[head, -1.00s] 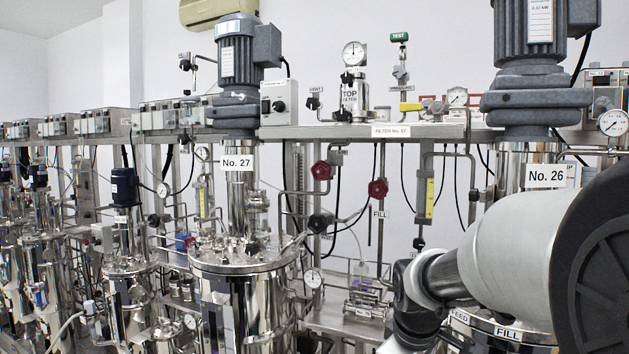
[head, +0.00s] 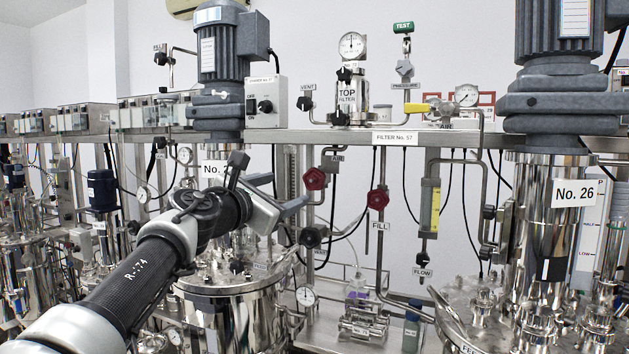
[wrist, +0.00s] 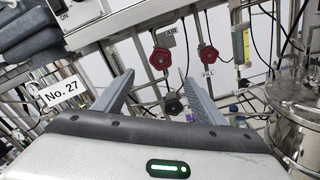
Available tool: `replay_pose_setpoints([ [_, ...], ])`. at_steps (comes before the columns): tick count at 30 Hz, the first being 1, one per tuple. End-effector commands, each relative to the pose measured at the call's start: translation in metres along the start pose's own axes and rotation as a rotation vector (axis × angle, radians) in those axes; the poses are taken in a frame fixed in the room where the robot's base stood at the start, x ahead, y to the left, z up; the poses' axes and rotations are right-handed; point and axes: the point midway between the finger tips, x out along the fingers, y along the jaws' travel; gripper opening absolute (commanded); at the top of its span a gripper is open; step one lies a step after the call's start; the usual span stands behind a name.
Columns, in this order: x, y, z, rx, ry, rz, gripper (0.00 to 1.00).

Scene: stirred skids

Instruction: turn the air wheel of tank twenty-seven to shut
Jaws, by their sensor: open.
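Two red hand wheels hang below the shelf beside tank twenty-seven. The left red wheel (head: 315,179) has a small label reading AIR (head: 337,158) close above it; it also shows in the wrist view (wrist: 160,58). The right red wheel (head: 377,199) has a FILL label below it. A black wheel (head: 310,237) sits lower left. My gripper (head: 290,193) is open and empty, left of the left red wheel in the head view. In the wrist view its fingertips (wrist: 158,77) point toward the left red wheel, apart from it. My arm partly hides the No. 27 sign (head: 212,169).
Tank twenty-seven's steel vessel (head: 232,320) stands below my gripper. A flow meter (head: 435,207) and tank twenty-six (head: 540,250) stand to the right. The shelf edge (head: 300,136) runs above the wheels, with pipes and hoses around them.

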Motion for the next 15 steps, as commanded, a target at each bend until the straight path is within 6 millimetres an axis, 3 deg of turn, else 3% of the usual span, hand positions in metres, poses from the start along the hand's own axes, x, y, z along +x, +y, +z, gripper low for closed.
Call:
replay_pose_setpoints([
  [15, 0.114, -0.002, 0.002, 0.001, -0.001, -0.005, 0.64],
])
